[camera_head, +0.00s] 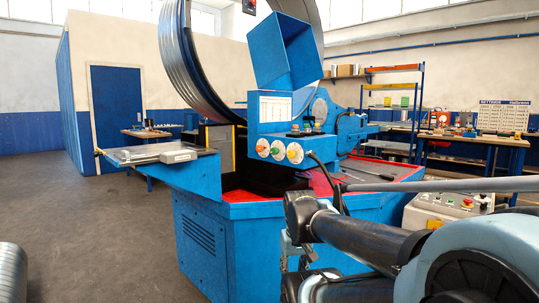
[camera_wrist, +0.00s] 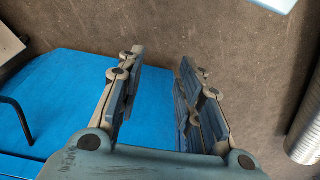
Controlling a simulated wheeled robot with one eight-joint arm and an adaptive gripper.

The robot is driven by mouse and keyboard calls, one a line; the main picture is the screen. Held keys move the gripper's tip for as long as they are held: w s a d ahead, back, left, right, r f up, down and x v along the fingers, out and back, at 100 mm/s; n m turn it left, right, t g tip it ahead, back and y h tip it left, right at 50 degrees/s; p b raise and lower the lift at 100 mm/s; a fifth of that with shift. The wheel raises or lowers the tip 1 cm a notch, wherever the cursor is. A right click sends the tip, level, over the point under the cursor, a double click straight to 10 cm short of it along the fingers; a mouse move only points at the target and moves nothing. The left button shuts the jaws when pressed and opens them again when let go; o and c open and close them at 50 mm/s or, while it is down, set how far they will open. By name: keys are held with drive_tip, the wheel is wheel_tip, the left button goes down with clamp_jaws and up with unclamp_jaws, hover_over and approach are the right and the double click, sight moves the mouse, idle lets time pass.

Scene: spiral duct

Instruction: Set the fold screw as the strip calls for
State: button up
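My gripper (camera_wrist: 162,62) is open and empty in the wrist view, above a blue panel (camera_wrist: 65,100) and the floor. The blue machine (camera_head: 205,235) stands in the middle of the head view. I cannot pick out the fold screw. My arm hides part of the machine's right side.
A large ribbed metal ring (camera_head: 186,70) rises behind the machine. A red-topped deck (camera_head: 375,172) holds a long tool. A grey control panel (camera_head: 440,212) stands at right. A settings chart (camera_head: 503,116) hangs at the back, too small to read.

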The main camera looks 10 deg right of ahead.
sight(273, 152)
drive_tip(key=shift+o, duration=0.3)
drive_tip(key=shift+w+d, duration=0.1)
drive_tip(key=shift+w, duration=0.05)
drive_tip(key=o, duration=0.3)
drive_tip(key=shift+s+r, duration=0.15)
drive_tip(key=shift+s, duration=0.05)
drive_tip(key=w+d+r+n+t+h, duration=0.3)
drive_tip(key=w+r+n+h, duration=0.6)
drive_tip(key=w+r+n, duration=0.9)
drive_tip(key=w+a+r+n+t+h, duration=0.3)
drive_tip(key=w+a+r+n, duration=0.15)
drive_tip(key=w+a, duration=0.35)
drive_tip(key=w+a+r+n+t+h, duration=0.2)
drive_tip(key=w+a+r+n+h, duration=0.1)
drive_tip(key=w+a+r, duration=0.45)
drive_tip(key=shift+m, duration=0.25)
drive_tip(key=x, duration=0.5)
drive_tip(key=w+x, duration=0.1)
drive_tip(key=x, duration=0.4)
drive_tip(key=a+f+x, duration=0.1)
drive_tip(key=x, duration=0.5)
drive_tip(key=shift+w+d+f, duration=0.1)
drive_tip(key=shift+w+d, duration=0.05)
drive_tip(key=shift+w, duration=0.1)
